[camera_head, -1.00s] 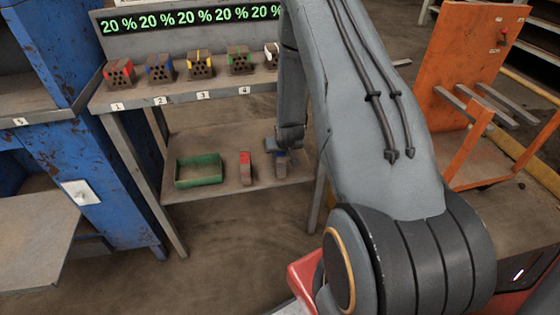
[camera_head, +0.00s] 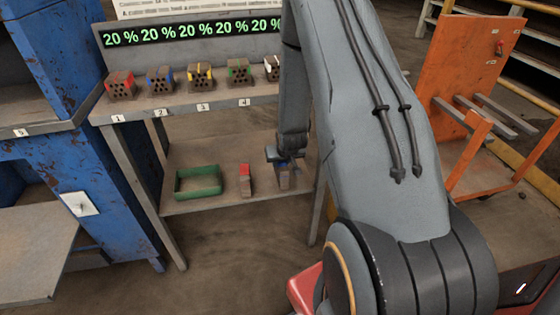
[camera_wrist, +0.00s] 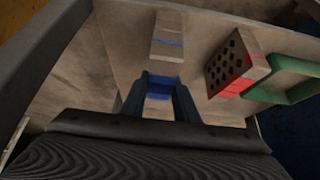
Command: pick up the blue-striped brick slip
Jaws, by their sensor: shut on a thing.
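My gripper (camera_wrist: 160,98) is shut on the blue-striped brick slip (camera_wrist: 160,85), whose blue part shows between the two fingers in the wrist view. In the head view my gripper (camera_head: 283,160) is over the right part of the lower shelf, and the slip (camera_head: 283,178) shows below it. It is hard to tell whether the slip touches the shelf. A pale brown face with a thin blue line (camera_wrist: 168,35) lies just beyond the fingers; I cannot tell whether it is the same piece.
A red-marked piece (camera_head: 245,180) stands left of my gripper; the wrist view shows holes in it (camera_wrist: 237,62). A green open tray (camera_head: 198,195) is further left on the lower shelf (camera_head: 215,160). Several colour-marked bricks (camera_head: 160,80) stand above on the numbered shelf.

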